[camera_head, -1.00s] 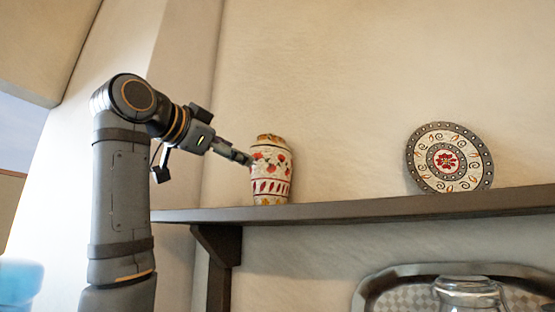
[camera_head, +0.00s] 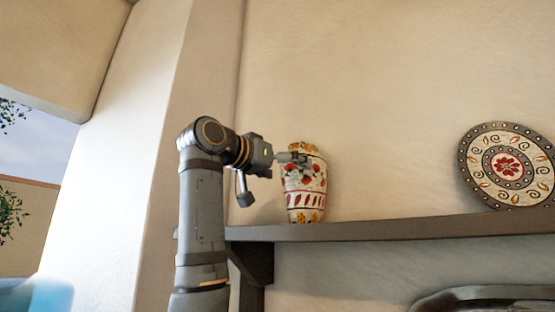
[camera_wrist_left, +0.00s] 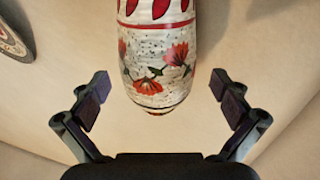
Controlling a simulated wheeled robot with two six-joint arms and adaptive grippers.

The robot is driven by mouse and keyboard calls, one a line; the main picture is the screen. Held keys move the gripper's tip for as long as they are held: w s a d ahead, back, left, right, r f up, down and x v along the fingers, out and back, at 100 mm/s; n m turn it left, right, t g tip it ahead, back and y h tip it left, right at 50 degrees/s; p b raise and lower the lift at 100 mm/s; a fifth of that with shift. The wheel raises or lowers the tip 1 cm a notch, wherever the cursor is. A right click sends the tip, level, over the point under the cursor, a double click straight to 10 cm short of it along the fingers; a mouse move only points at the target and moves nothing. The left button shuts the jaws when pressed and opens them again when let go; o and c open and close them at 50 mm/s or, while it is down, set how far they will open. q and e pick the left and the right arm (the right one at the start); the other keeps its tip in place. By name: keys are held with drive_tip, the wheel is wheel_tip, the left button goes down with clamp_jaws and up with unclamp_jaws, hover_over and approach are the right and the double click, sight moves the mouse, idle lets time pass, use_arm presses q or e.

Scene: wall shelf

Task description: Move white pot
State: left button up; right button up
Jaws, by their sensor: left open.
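The white pot (camera_head: 305,200) is a vase with red flowers, red bands and a gold-brown top. It stands upright near the left end of the wall shelf. My left gripper (camera_head: 298,160) is open and reaches in from the left at the pot's upper part, with its fingers overlapping the pot in the head view. In the left wrist view the pot (camera_wrist_left: 158,60) appears upside down between the two spread fingers of the left gripper (camera_wrist_left: 161,85), with a gap on each side. My right gripper is not in view.
The dark wooden shelf (camera_head: 400,230) runs to the right, with a bare stretch between the pot and a decorated plate (camera_head: 506,167) leaning at the wall. A bracket (camera_head: 254,262) supports the shelf. A dark-rimmed tray (camera_head: 480,296) shows below it.

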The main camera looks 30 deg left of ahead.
use_arm(q)
drive_tip(key=w+p, duration=0.1)
drive_tip(key=w, duration=0.1)
drive_tip(key=w+d+p, duration=0.1)
drive_tip(key=w, duration=0.2)
drive_tip(key=shift+w+d+r+p, duration=0.15)
drive_tip(key=shift+w+p, duration=0.15)
drive_tip(key=shift+p, duration=0.05)
drive_tip(key=shift+w, duration=0.5)
drive_tip(key=shift+s, duration=0.1)
drive_tip(key=shift+c, duration=0.8)
drive_tip(key=c, duration=1.3)
